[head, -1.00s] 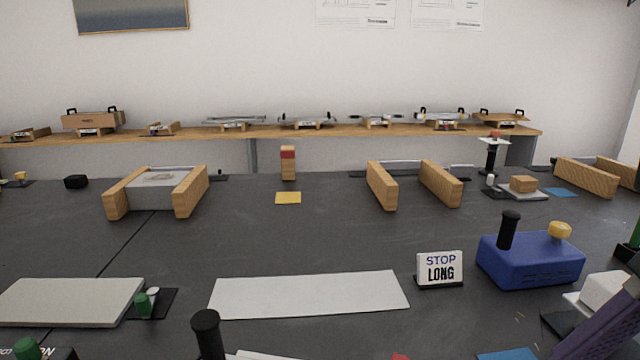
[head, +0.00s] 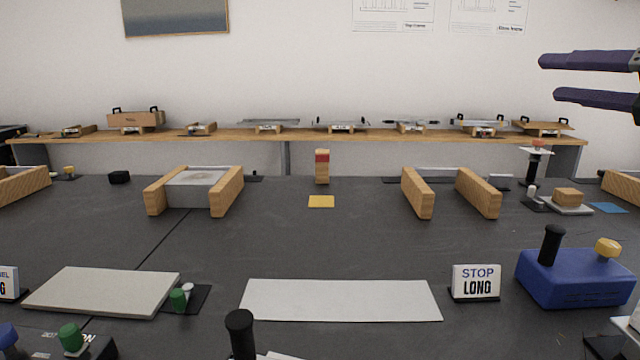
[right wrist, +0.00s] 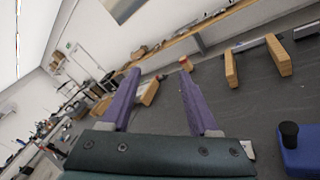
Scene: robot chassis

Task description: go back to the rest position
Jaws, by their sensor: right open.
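My right gripper (head: 548,78) is at the upper right of the head view, its two purple fingers apart and nothing between them. It is raised above the dark table (head: 330,250), in front of the white wall. In the right wrist view the same gripper (right wrist: 158,80) shows its two purple fingers spread wide and empty, with the table and room tilted behind them. My left gripper is in neither view.
A blue box (head: 575,278) with a black knob and a "STOP LONG" sign (head: 475,281) stand at the right. A white sheet (head: 340,300) and a pale slab (head: 105,291) lie in front. Wooden rails (head: 417,193) stand farther back. The table's middle is mostly clear.

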